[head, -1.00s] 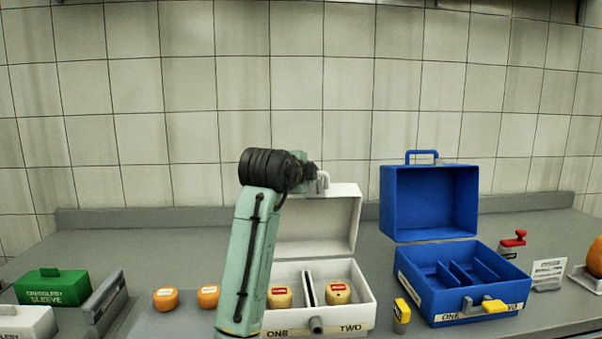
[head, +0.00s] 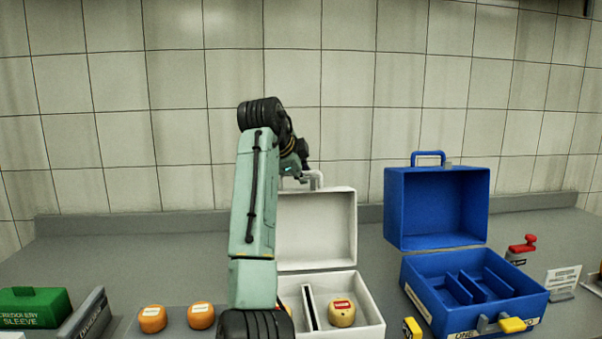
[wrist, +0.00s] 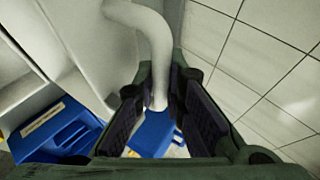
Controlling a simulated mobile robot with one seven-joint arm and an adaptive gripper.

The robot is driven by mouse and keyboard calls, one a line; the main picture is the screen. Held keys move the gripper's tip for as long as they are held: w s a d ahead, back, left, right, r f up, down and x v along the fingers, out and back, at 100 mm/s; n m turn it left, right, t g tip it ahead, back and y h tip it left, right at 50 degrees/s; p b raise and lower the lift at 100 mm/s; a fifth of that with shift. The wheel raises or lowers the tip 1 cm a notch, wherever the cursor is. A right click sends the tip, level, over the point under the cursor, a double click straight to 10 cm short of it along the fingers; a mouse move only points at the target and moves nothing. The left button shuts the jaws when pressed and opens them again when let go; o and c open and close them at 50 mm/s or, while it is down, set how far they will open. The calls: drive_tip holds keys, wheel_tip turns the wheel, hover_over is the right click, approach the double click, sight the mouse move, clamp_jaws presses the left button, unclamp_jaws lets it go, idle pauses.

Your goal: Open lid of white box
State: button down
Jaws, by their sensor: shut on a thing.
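The white box (head: 368,308) stands on the counter with its lid (head: 318,230) raised upright at the back. Inside, a yellow cheese wheel (head: 341,313) with a red label sits right of a divider; the left part is mostly hidden by my arm. My gripper (head: 292,180) is at the top of the lid, by its white handle (head: 317,179). In the wrist view the handle (wrist: 152,40) runs down between the fingers of my gripper (wrist: 160,108), which are shut on it.
A blue box (head: 470,295) with its lid (head: 437,208) up stands close on the right. Two orange cheese wheels (head: 152,318) (head: 201,315) and a green sleeve block (head: 35,306) are at the left. A red-topped item (head: 522,248) stands far right. The tiled wall is behind.

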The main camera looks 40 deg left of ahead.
idle(0.3)
drive_tip(key=c, duration=1.9)
unclamp_jaws()
drive_tip(key=shift+s, duration=0.1)
drive_tip(key=v, duration=1.2)
